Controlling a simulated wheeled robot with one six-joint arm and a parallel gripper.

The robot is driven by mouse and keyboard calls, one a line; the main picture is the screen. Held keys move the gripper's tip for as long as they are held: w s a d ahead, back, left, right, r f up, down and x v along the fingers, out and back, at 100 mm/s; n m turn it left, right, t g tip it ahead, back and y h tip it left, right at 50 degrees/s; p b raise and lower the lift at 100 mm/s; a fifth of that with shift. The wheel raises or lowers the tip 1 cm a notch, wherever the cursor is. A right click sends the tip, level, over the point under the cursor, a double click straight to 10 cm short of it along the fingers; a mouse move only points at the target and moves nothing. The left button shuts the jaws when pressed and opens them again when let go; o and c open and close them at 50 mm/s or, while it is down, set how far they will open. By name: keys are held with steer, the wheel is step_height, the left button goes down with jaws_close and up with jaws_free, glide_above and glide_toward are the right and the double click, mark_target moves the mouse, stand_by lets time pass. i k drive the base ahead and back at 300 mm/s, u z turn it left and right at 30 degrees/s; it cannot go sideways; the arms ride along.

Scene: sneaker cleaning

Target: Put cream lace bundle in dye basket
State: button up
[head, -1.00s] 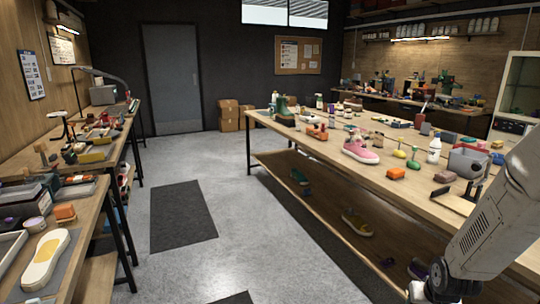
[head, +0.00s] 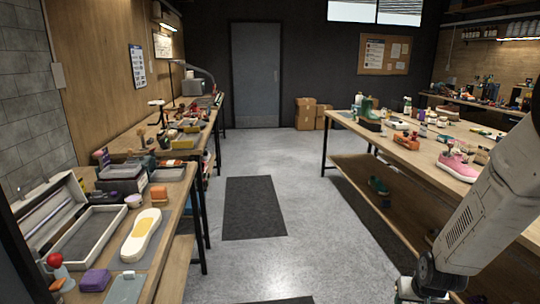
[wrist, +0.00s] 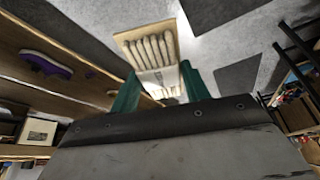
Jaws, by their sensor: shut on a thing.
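In the wrist view my gripper (wrist: 160,78) has two green fingers shut on the cream lace bundle (wrist: 152,48). The bundle shows several pale strands side by side in a tan band, and it sticks out beyond the fingertips over the floor. In the head view my arm comes down at the right, and its fingers and the bundle are out of frame. I cannot make out a dye basket in either current view.
A left bench (head: 175,218) holds a sneaker sole (head: 141,234), an open grey tray (head: 88,236) and a purple block (head: 95,280). A long table (head: 345,122) with a pink sneaker (head: 457,167) stands right. The grey floor between, with dark mats (head: 254,207), is clear.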

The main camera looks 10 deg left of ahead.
mark_target(120, 173)
steer(key=i, duration=4.3)
steer(key=u, duration=3.05)
